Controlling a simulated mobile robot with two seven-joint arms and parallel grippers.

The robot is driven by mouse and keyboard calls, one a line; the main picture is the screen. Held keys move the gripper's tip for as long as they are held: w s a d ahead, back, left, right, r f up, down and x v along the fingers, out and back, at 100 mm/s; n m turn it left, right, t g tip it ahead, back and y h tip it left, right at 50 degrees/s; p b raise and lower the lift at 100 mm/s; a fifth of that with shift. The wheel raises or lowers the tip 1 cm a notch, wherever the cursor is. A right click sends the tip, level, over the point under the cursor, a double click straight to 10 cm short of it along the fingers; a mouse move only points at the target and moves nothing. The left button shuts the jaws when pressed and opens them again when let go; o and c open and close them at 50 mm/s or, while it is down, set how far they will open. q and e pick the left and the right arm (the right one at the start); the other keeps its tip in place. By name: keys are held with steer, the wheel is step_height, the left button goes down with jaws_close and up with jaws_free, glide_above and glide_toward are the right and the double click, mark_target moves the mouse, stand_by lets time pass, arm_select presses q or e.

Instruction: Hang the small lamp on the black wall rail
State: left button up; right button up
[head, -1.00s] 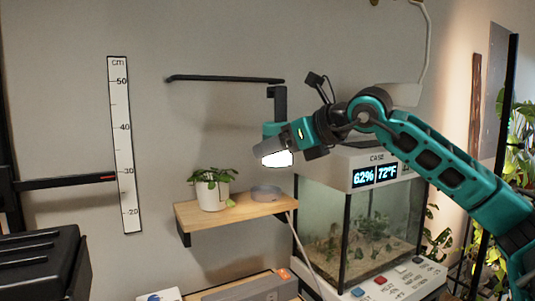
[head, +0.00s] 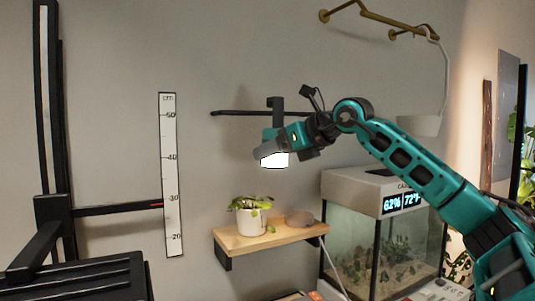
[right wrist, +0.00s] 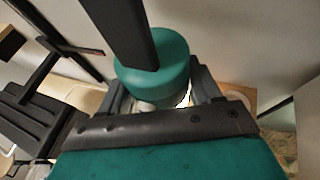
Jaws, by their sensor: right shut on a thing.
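The small lamp (head: 276,160) has a glowing white underside, a teal cap and a black upright stem with a hooked top. My right gripper (head: 268,150) is shut on it and holds it roughly upright in front of the wall. The black wall rail (head: 238,113) runs horizontally behind the stem. In the head view the hook's top shows slightly above the rail's line; whether it touches the rail I cannot tell. In the right wrist view the teal cap and black stem of the lamp (right wrist: 152,75) stand between the fingers of my right gripper (right wrist: 160,95). My left gripper is not seen.
Below is a wooden shelf (head: 262,241) with a white potted plant (head: 251,220) and a grey dish (head: 299,218). A glass terrarium (head: 375,245) stands at right. A white hanging lamp (head: 418,126) and brass bracket (head: 385,23) are at upper right. A centimetre scale (head: 171,180) is on the left.

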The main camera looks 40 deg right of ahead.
steer(key=shift+w+d+r+p, duration=0.15)
steer(key=shift+w+d+p, duration=0.2)
steer(key=shift+w+p, duration=0.35)
steer(key=w+d+f+p, duration=0.1)
steer(key=w+p, duration=0.1)
steer(key=w, duration=0.4)
steer(key=shift+d+f, duration=0.3)
steer(key=shift+d, duration=0.1)
steer(key=shift+w+f, duration=0.1)
steer(key=shift+f, duration=0.25)
stand_by(1.1)
steer(key=o, duration=1.3)
steer(key=shift+c, duration=0.2)
steer(key=b+v, duration=0.2)
steer(key=v, duration=1.1)
